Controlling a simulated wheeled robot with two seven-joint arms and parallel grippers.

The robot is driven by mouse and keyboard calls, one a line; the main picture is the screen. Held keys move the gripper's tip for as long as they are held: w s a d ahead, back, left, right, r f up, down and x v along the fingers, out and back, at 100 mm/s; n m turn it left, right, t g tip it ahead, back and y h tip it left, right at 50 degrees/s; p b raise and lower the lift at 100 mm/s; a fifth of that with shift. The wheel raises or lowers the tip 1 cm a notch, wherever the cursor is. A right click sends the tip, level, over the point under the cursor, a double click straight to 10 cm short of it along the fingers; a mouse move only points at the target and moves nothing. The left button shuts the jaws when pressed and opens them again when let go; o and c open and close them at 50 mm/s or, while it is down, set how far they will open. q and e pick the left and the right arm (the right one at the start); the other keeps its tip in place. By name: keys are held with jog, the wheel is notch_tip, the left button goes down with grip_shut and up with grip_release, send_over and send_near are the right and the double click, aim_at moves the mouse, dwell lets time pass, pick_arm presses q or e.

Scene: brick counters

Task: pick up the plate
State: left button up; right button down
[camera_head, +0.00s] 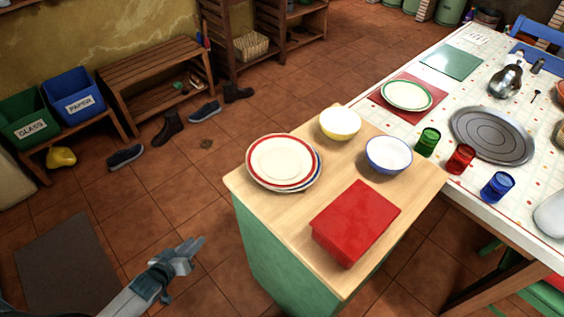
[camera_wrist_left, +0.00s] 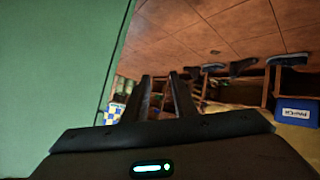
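A white plate with a red rim (camera_head: 281,161) lies on top of a blue-rimmed plate (camera_head: 317,177) at the left end of the wooden-topped counter (camera_head: 285,215). Another white plate with a green rim (camera_head: 407,95) lies on a red mat on the table behind. My left gripper (camera_head: 194,249) is in the air to the left of the counter, apart from the plates. In the left wrist view its two fingers (camera_wrist_left: 161,80) stand apart with nothing between them. My right gripper is not in view.
A red box (camera_head: 355,222), a yellow bowl (camera_head: 340,123) and a blue-rimmed bowl (camera_head: 388,154) share the counter. The counter's green side (camera_wrist_left: 55,65) is close in the left wrist view. Green, red and blue glasses stand along the table edge. Open tiled floor lies left.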

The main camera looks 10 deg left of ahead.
pick_arm(q)
jog(key=w+d+r+n+t+h, duration=0.1)
jog(key=w+r, duration=0.2)
jog(key=r, duration=0.6)
jog(key=w+r+n+t+h, duration=0.1)
jog(key=w+r+h, duration=0.15)
jog(key=r, duration=0.65)
jog(key=s+d+r+h, duration=0.1)
jog(key=d+r+h, duration=0.2)
jog(key=r, duration=1.1)
jog(key=d, duration=0.3)
jog(key=shift+s+d+b, duration=0.15)
jog(key=shift+s+b, duration=0.05)
jog(key=shift+b, duration=0.15)
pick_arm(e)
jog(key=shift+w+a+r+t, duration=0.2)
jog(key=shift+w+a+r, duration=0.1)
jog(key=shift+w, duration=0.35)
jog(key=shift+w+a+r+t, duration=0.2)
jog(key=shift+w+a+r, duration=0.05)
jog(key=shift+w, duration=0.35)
pick_arm(q)
jog(key=shift+w+r+n, duration=0.1)
jog(key=shift+w+n, duration=0.05)
jog(key=shift+n, duration=0.15)
